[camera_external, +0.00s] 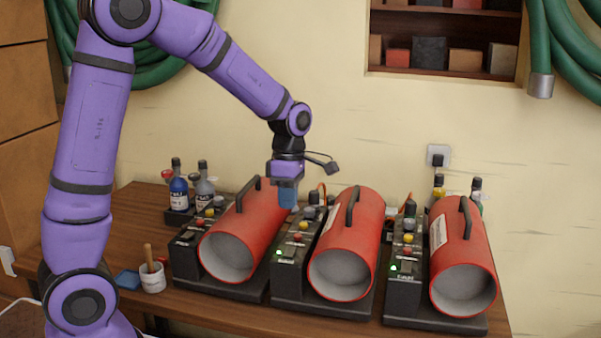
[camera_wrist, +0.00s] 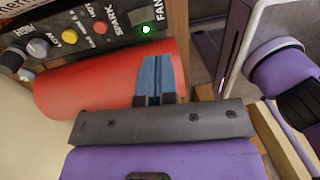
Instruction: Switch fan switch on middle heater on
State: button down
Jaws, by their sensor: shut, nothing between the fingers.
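The middle heater (camera_external: 353,230) is a red drum with a black control panel on its left side. A green light (camera_external: 279,252) glows at the front of that panel, beside the fan switch (camera_external: 290,253). In the wrist view the panel (camera_wrist: 82,43) runs along the top, with the lit green light (camera_wrist: 146,29) near the FAN label; the switch's position is hard to read. My gripper (camera_external: 288,204) is shut and empty, hanging between the left heater and the middle heater's panel. Its blue fingertips (camera_wrist: 156,70) show in front of a red drum, apart from the panel.
The left heater (camera_external: 246,230) shows no lit green light. The right heater (camera_external: 462,250) has a lit green light. Bottles (camera_external: 178,190) stand at the back left. A cup (camera_external: 152,277) and a blue block (camera_external: 128,279) are at the front left of the table.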

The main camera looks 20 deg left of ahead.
jog(key=shift+s+r, duration=0.1)
jog(key=shift+r, duration=1)
jog(key=shift+a, duration=0.1)
jog(key=s+a+r+m+t, duration=0.1)
jog(key=s+a+r+m, duration=0.25)
jog(key=a, duration=0.35)
jog(key=s+a+r+m+t+h, duration=0.1)
jog(key=s+a+r+m+t, duration=0.2)
jog(key=a, duration=0.4)
jog(key=s+a+r+m, duration=0.3)
jog(key=a+r+m, duration=0.2)
jog(key=a, duration=0.2)
jog(key=s+a+m+t+y, duration=0.1)
jog(key=s+a+m+t, duration=0.1)
jog(key=s+a+m, duration=0.4)
jog(key=shift+s+t, duration=0.3)
jog(key=shift+s, duration=0.8)
jog(key=shift+f+m, duration=0.1)
jog(key=shift+m, duration=0.15)
